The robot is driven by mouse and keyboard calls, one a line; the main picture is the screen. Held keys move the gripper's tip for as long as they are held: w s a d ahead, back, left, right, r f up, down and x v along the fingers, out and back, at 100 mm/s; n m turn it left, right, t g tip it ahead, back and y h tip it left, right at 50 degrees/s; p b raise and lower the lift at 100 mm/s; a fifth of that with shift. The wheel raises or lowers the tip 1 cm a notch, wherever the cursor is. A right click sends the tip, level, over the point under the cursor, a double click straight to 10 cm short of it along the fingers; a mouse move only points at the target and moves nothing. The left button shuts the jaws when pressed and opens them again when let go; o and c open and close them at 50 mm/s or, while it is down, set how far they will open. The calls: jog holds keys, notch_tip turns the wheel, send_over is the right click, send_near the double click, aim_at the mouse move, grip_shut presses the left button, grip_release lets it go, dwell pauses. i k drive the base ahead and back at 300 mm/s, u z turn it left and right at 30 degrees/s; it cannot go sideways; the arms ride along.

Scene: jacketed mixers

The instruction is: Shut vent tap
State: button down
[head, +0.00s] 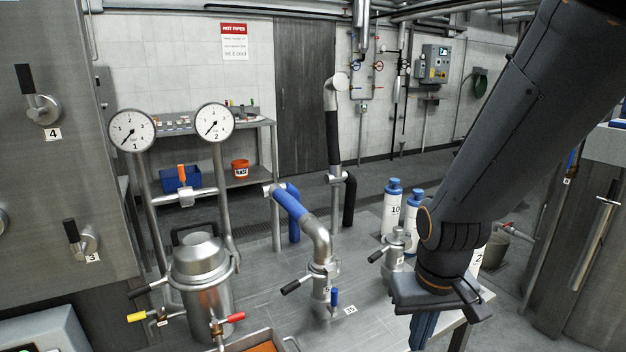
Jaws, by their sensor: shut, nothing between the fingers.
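No readable label tells me which tap is the vent tap. A tap with an orange lever (182,173) sits on the level pipe below the two gauges; its lever stands upright, across the pipe. A yellow-handled tap (138,316) and a red-handled tap (233,317) are low by the steel vessel (203,275), their handles pointing left and right. A small blue lever (334,297) stands upright beside the bent pipe fitting. My gripper (424,332) is at the lower right, pointing down, shut and empty, apart from all these taps. Its tips reach the bottom of the frame.
Two gauges (132,130) (214,121) stand above the vessel. A blue-sleeved pipe (289,203) and a black-sleeved pipe (333,135) rise mid-frame. White bottles with blue caps (392,210) stand left of my arm. A steel panel (60,190) with black levers fills the left.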

aim_at(159, 310)
jog(key=u, duration=1.7)
